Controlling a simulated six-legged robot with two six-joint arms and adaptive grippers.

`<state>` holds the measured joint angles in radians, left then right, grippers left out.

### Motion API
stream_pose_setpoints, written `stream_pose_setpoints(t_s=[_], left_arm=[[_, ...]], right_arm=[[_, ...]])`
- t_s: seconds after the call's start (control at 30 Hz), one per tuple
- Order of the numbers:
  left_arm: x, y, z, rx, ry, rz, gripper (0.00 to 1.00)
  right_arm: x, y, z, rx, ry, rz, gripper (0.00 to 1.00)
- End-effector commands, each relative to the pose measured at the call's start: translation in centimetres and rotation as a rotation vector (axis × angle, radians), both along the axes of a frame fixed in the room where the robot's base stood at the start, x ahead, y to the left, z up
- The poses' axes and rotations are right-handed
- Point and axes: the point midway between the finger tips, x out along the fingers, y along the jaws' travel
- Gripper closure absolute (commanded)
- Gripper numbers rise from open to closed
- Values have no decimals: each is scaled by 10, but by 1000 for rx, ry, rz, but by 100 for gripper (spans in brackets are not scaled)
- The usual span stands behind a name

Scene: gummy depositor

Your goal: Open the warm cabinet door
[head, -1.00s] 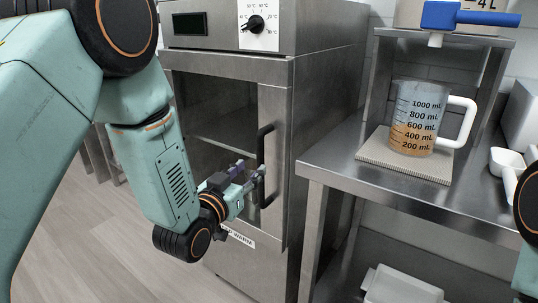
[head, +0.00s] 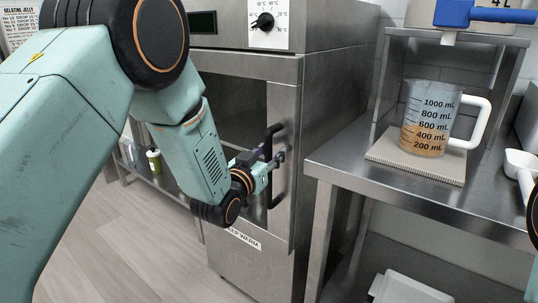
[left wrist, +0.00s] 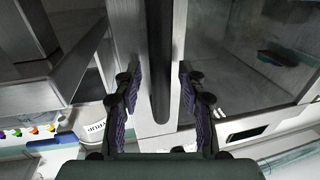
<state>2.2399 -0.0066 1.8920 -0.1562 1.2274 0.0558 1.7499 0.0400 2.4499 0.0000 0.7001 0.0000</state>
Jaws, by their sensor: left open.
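The warm cabinet (head: 320,100) is a steel box with a dial on top. Its door (head: 283,100) has a steel frame around a dark glass pane and looks closed. A black vertical bar handle (head: 277,190) is on the door's right side. My left gripper (head: 272,157) is at the handle and covers part of it. In the left wrist view the handle (left wrist: 160,50) runs between the two parted fingers of my open gripper (left wrist: 160,92), with gaps on both sides. My right gripper is out of view.
A steel table (head: 340,170) stands right of the cabinet. It bears a measuring jug (head: 428,110) of orange liquid on a ribbed mat (head: 400,170), and a white scoop (head: 522,165). Bare floor (head: 110,245) lies left of the cabinet.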

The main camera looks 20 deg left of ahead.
Motion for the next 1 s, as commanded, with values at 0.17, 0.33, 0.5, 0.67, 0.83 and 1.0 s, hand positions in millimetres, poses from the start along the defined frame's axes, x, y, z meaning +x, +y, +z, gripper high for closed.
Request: stream_pose_setpoints(t_s=[0.17,0.33,0.5,0.67,0.83,1.0], left_arm=[[0,0,0,0,0,0,70],[0,0,0,0,0,0,85],[0,0,0,0,0,0,99],[0,0,0,0,0,0,100],[0,0,0,0,0,0,100],[-1,0,0,0,0,0,100]], right_arm=[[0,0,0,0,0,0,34],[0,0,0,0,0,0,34],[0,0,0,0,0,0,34],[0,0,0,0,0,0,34],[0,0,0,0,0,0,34],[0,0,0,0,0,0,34]])
